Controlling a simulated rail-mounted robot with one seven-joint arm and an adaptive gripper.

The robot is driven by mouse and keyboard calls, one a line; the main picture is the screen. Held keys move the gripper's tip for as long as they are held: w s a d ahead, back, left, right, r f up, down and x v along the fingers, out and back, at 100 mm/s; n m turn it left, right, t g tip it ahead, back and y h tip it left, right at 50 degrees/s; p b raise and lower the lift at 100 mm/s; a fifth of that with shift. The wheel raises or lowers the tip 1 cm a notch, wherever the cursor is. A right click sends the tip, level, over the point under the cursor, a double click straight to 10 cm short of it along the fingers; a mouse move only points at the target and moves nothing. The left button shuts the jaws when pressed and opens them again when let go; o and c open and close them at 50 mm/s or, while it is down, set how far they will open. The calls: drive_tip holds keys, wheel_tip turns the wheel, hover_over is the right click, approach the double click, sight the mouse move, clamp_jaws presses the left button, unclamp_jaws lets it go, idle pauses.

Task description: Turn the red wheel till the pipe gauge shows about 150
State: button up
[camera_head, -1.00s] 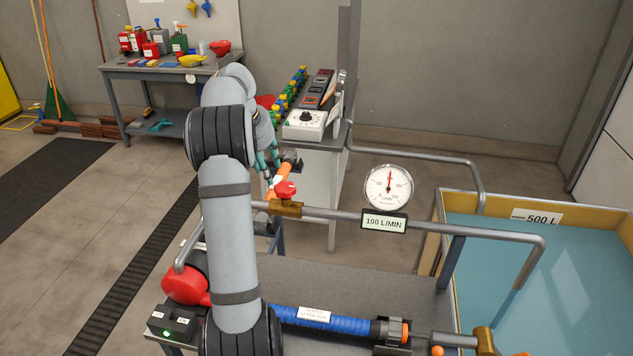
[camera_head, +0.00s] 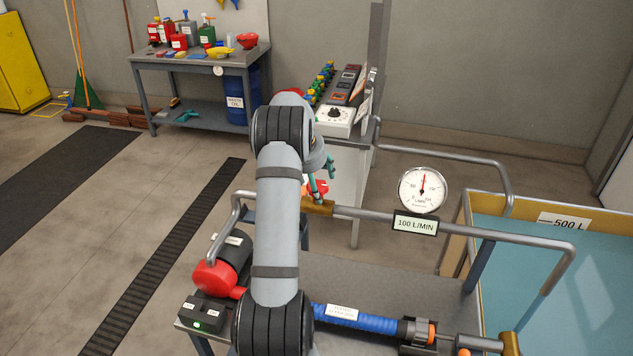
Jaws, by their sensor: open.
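The red wheel (camera_head: 319,187) sits on a brass valve (camera_head: 318,207) in the grey pipe and is partly hidden by my arm. My gripper (camera_head: 318,192) is at the wheel, its teal fingers pointing down over it. The fingers are small and partly covered, so I cannot tell whether they touch it. The round pipe gauge (camera_head: 423,190) is to the right of the wheel. Its red needle points almost straight up, near the middle of the scale, around 100. A plate reading 100 L/MIN (camera_head: 415,225) hangs below it.
A bench with a red pump (camera_head: 214,277), a switch box (camera_head: 203,311) and a blue hose (camera_head: 365,322) lies below the pipe. A tank (camera_head: 600,206) of blue-green liquid marked 500 L stands at right. A control panel (camera_head: 336,119) stands behind the wheel.

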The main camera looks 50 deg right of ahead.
drive_tip(key=shift+c, duration=0.2)
drive_tip(key=shift+r, duration=0.15)
drive_tip(key=c, duration=1.1)
